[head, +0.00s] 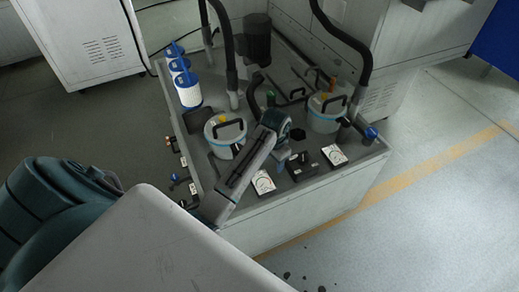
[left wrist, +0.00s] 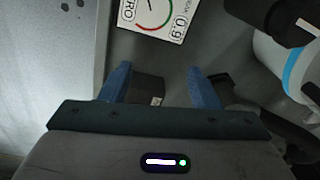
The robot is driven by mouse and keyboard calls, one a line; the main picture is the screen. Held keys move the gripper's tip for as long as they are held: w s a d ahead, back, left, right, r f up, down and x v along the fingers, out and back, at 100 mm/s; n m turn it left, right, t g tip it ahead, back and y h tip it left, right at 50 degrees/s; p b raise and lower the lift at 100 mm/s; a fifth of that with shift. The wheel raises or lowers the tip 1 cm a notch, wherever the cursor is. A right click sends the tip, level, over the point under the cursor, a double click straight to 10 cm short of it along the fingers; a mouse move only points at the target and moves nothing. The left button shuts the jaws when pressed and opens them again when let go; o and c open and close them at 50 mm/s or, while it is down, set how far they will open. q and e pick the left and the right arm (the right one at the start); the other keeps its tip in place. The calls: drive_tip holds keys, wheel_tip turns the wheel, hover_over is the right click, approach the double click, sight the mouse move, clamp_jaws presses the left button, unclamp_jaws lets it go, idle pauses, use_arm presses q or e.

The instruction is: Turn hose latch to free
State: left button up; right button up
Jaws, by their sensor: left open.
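My left gripper (head: 282,163) is over the grey tabletop, its arm crossing the head view from the left. In the left wrist view its two blue fingers (left wrist: 160,85) are apart, with nothing clamped between them. A dark block with a small pale label (left wrist: 148,90) shows between and below the fingers; I cannot tell whether they touch it. I cannot clearly pick out the hose latch. A black box with a knob (head: 301,165) stands just right of the gripper in the head view. My right gripper is not in view.
Two pale lidded buckets (head: 220,146) (head: 322,122) with dark handles flank the arm. Two white gauge cards (head: 262,183) (head: 334,155) are near the front edge. Blue-and-white cartridges (head: 187,92) stand at left. Thick black hoses (head: 228,45) rise behind. Floor (head: 440,190) at right is clear.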

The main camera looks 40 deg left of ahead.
use_arm(q)
drive_tip(key=shift+n+t, duration=0.3)
drive_tip(key=shift+n, duration=0.1)
drive_tip(key=s, duration=0.3)
drive_tip(key=s+d+f, duration=0.1)
drive_tip(key=s, duration=0.5)
drive_tip(key=shift+s+d+f, duration=0.1)
drive_tip(key=shift+d+f, duration=0.05)
drive_tip(key=shift+f, duration=0.25)
drive_tip(key=s+d+r+n+t, duration=0.1)
drive_tip(key=s+r, duration=0.2)
drive_tip(key=s, duration=0.8)
drive_tip(key=s+d+r+n+t, duration=0.1)
drive_tip(key=s+r, duration=0.3)
drive_tip(key=s, duration=0.7)
wheel_tip(320, 180, down, 30)
drive_tip(key=a+g, duration=0.1)
drive_tip(key=a, duration=0.2)
drive_tip(key=s+f+g, duration=0.1)
drive_tip(key=s+f, duration=1.7)
drive_tip(key=f, duration=0.1)
drive_tip(key=shift+a+f, duration=0.35)
